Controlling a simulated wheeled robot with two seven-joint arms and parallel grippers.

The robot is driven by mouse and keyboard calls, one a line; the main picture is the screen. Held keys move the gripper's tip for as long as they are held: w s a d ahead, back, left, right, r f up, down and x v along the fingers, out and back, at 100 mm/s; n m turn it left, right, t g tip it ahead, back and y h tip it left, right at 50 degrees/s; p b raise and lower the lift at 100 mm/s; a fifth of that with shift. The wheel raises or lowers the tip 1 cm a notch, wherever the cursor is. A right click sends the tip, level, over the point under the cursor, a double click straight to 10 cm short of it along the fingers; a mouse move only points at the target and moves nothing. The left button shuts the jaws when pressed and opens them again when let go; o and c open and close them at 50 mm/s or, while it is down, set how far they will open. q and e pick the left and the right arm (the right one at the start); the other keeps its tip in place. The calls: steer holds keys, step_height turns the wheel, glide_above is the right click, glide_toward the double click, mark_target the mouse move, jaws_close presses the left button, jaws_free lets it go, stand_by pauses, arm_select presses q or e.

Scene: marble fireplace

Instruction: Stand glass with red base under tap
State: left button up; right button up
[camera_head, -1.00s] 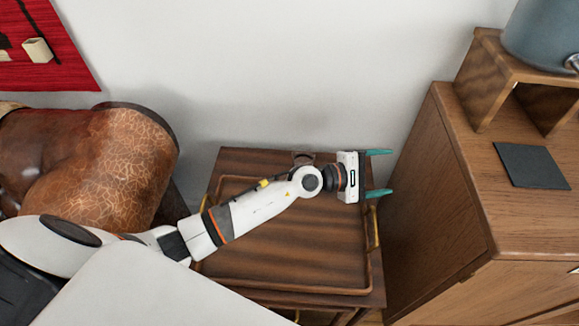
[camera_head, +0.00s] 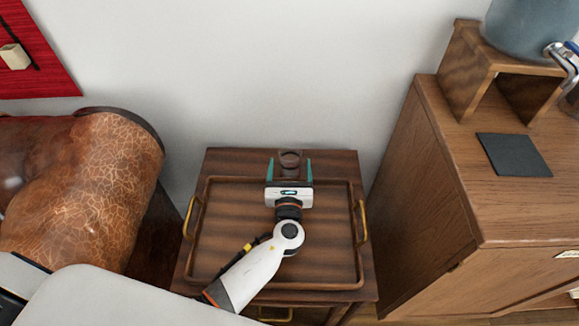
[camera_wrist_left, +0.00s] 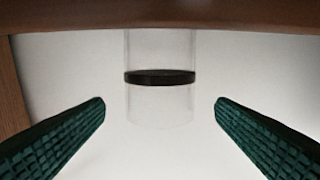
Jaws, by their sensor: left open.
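A clear glass (camera_head: 290,158) stands at the back of the small wooden side table, behind the tray. In the left wrist view the glass (camera_wrist_left: 160,77) shows upside down, with a dark band across it; I cannot make out red on it. My left gripper (camera_head: 290,164) is open, with teal fingertips on either side of the glass in the head view. In the left wrist view the glass lies centred between the spread fingers (camera_wrist_left: 160,103), touching neither. The metal tap (camera_head: 565,58) is at the upper right on a blue-grey vessel (camera_head: 520,28). My right gripper is not seen.
The vessel stands on a wooden stand (camera_head: 470,70) on the cabinet (camera_head: 470,185). A dark square mat (camera_head: 514,155) lies on the cabinet top before the stand. A tray (camera_head: 325,235) with brass handles covers most of the side table. A brown leather seat (camera_head: 75,180) is at left.

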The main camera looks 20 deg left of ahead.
mark_target(291, 147)
arm_select(q)
steer(key=b+x, duration=0.1)
steer(key=x, duration=0.5)
steer(key=shift+w+f, duration=0.1)
steer(key=shift+w, duration=0.2)
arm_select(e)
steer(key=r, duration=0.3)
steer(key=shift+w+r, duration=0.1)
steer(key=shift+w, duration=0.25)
arm_select(q)
steer(key=shift+c, duration=0.2)
steer(key=c, duration=1.6)
